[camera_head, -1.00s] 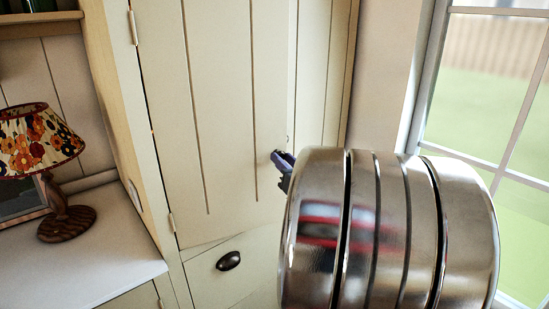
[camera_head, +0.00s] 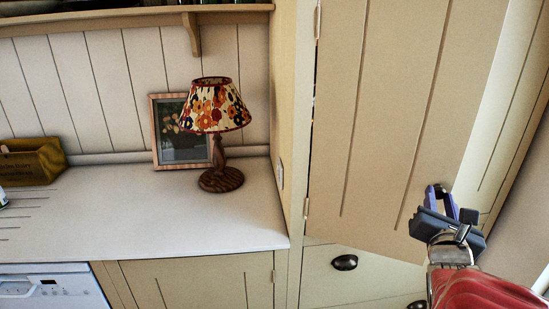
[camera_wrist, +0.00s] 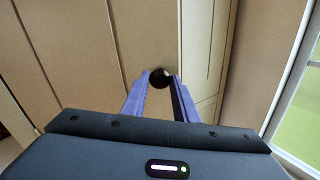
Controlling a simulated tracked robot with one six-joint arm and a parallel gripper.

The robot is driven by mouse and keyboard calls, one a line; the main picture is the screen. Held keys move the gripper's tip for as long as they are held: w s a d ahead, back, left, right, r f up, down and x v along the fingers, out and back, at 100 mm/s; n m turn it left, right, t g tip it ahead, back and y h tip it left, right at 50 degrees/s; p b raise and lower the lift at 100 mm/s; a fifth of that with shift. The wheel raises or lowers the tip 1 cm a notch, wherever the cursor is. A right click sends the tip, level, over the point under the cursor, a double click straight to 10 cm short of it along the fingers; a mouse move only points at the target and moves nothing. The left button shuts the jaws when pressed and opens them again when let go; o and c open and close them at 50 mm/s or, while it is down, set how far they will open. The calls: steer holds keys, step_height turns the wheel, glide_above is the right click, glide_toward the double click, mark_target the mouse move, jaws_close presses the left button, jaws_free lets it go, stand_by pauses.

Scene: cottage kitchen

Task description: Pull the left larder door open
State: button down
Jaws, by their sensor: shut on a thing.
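The left larder door (camera_head: 385,110) is a tall cream panel with vertical grooves, hinged on its left side. It stands partly open, its lower edge swung out from the cupboard front. In the wrist view the dark round knob (camera_wrist: 160,78) sits between my gripper's two purple fingers, near the door's free edge. My gripper (camera_head: 440,194) is shut on the knob at the door's right side.
A drawer (camera_head: 344,280) with a dark cup pull lies below the door. To the left, a white worktop (camera_head: 110,225) carries a flowered lamp (camera_head: 214,110), a picture frame (camera_head: 181,135) and a wooden box (camera_head: 30,163). A window (camera_wrist: 303,110) is at the right in the wrist view.

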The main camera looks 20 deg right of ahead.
steer(key=shift+s+d+r, duration=0.2)
steer(key=shift+r, duration=0.25)
steer(key=c, duration=1.6)
jaws_free()
steer(key=shift+s, duration=0.1)
steer(key=shift+o, duration=1.1)
steer(key=shift+a+f, duration=0.1)
steer(key=shift+f, duration=0.05)
steer(key=shift+c, duration=0.5)
